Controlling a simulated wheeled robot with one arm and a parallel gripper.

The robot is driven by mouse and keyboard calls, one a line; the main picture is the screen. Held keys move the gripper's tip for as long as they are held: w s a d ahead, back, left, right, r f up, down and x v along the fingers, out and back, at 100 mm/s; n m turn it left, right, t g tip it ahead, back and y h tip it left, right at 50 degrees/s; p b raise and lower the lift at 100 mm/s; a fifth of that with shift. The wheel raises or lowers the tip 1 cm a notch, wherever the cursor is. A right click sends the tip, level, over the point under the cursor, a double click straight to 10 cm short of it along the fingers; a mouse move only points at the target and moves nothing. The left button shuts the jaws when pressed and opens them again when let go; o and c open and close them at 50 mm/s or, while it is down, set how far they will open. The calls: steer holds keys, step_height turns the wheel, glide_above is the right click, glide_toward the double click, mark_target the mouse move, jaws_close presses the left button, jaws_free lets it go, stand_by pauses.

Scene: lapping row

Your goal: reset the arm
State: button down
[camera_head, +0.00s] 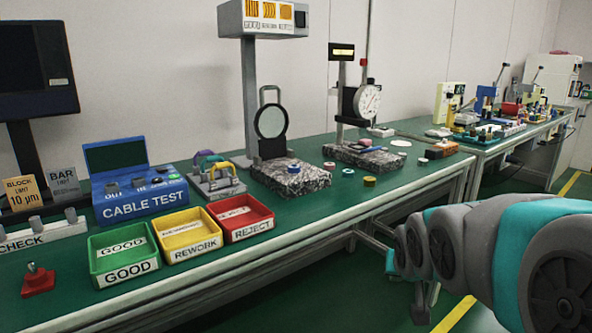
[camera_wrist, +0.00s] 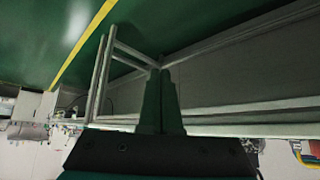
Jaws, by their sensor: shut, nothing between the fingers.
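My arm (camera_head: 500,250) reaches in from the right edge of the head view, in front of the bench and below its top. In the head view the fingertips cannot be made out. In the wrist view my gripper (camera_wrist: 160,78) shows as two dark fingers close together, with nothing between them. It is apart from the bench and points along the bench's metal frame (camera_wrist: 102,75) over the green floor. The wrist picture is upside down, with the floor at the top.
The green bench (camera_head: 330,215) holds a green GOOD tray (camera_head: 124,270), a yellow REWORK tray (camera_head: 192,254) and a red REJECT tray (camera_head: 246,232). A blue CABLE TEST box (camera_head: 140,206), a dial gauge stand (camera_head: 340,95) and granite blocks stand behind. Floor at lower right is clear.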

steer(key=s+a+f+g, duration=0.1)
steer(key=s+f+g, duration=0.2)
steer(key=s, duration=0.7)
steer(key=s+a+f+n+g, duration=0.1)
steer(key=s+a+f+g, duration=0.1)
steer(key=s, duration=0.8)
steer(key=s+a+f+n+g+y, duration=0.1)
steer(key=s+f+g, duration=0.3)
steer(key=s, duration=0.6)
steer(key=shift+a+f+g, duration=0.4)
steer(key=shift+a+f, duration=0.15)
steer(key=shift+f, duration=0.15)
